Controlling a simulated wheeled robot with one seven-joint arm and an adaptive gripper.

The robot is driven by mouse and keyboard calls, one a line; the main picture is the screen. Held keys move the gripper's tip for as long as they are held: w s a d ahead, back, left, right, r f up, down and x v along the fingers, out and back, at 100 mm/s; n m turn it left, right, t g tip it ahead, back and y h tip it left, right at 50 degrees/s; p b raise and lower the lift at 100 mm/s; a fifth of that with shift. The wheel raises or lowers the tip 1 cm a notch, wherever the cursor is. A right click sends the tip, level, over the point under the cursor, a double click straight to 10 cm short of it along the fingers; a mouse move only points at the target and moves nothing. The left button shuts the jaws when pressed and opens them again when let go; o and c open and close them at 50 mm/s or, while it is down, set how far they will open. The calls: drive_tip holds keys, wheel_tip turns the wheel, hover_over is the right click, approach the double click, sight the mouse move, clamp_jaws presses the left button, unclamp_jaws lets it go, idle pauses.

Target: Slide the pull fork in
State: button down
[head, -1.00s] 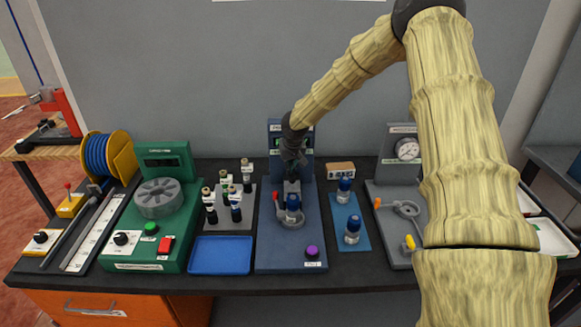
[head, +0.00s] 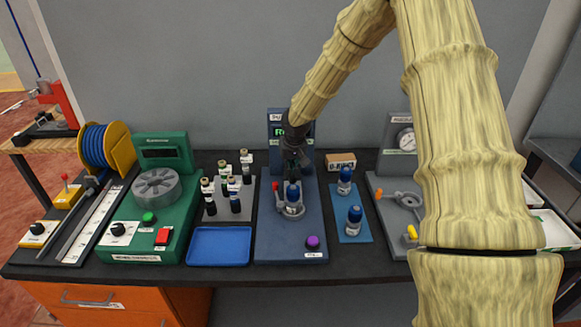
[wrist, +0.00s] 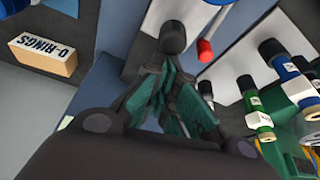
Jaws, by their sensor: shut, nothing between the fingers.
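The pull fork appears to be the pale grey flat piece (wrist: 158,22) with a dark round knob (wrist: 173,37) in the wrist view. In the head view my gripper and the bottle mostly hide it. My gripper (head: 294,168) is over the middle blue station (head: 270,232), just behind a blue-capped bottle (head: 293,196) standing in a ring holder. The wrist view shows its teal fingers (wrist: 172,72) shut and empty, close to the knob. I cannot tell whether they touch it.
A red-tipped lever (head: 276,187) is left of the bottle and a purple button (head: 313,242) is in front. An O-rings box (head: 341,161) and a blue mat (head: 349,232) with two bottles lie right. Several small bottles (head: 235,206) and an empty blue tray (head: 219,246) are left.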

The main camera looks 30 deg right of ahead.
sight(292, 176)
drive_tip(key=shift+s+a+r+p, duration=0.1)
drive_tip(key=shift+s+r+p, duration=0.15)
drive_tip(key=shift+r+p, duration=0.2)
drive_tip(key=p+v, duration=0.3)
drive_tip(key=v, duration=0.4)
drive_tip(key=shift+a+r+p, duration=0.1)
drive_tip(key=shift+r+p, duration=0.1)
drive_tip(key=shift+p, duration=0.2)
drive_tip(key=shift+p+v, duration=0.5)
drive_tip(key=shift+v, duration=0.35)
